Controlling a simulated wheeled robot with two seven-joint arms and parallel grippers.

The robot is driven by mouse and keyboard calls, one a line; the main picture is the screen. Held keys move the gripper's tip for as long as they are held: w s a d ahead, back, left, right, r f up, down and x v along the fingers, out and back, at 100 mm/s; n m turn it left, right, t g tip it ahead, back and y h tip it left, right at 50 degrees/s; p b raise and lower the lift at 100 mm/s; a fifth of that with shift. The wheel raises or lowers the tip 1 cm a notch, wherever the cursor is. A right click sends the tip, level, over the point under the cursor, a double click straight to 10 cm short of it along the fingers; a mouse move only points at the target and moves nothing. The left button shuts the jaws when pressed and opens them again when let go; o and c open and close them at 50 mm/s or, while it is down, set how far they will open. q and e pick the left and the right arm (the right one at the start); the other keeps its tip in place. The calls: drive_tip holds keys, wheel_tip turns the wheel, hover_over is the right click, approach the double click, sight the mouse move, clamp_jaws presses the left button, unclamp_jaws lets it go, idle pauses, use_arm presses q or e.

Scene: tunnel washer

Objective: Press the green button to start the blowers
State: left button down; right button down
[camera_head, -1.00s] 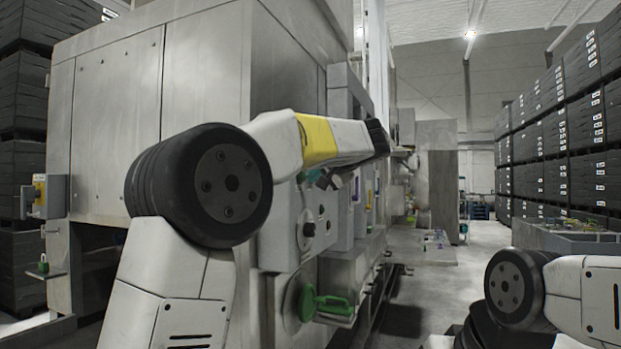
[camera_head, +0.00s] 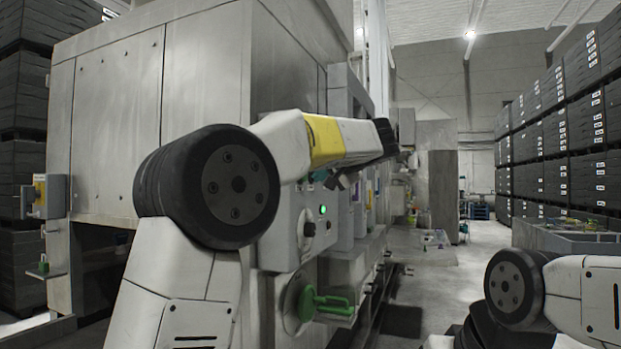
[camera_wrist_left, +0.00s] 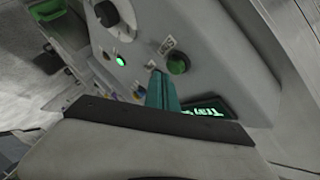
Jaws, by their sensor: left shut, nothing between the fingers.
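A green button (camera_wrist_left: 178,63) in a dark ring sits on the grey control panel (camera_wrist_left: 215,60) in the left wrist view. My left gripper (camera_wrist_left: 156,76) is shut and empty, its teal fingers just beside the button; I cannot tell whether they touch it. In the head view my left gripper (camera_head: 320,176) is mostly hidden behind my own forearm, near the top of the panel box. A small round green lamp on the panel (camera_head: 323,210) glows; it also shows in the left wrist view (camera_wrist_left: 120,61). My right gripper is out of view.
A black rotary knob (camera_head: 309,229) is on the panel. A green handle (camera_head: 330,302) sticks out below it. A green-lit display (camera_wrist_left: 205,107) lies beside the fingers. The large grey machine (camera_head: 205,75) stands left; the aisle floor (camera_head: 440,285) is open at right.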

use_arm(q)
drive_tip(key=d, duration=0.1)
drive_tip(key=s+d, duration=0.1)
drive_tip(key=d, duration=0.2)
drive_tip(key=shift+s+d, duration=0.3)
drive_tip(key=shift+d, duration=0.1)
idle(0.7)
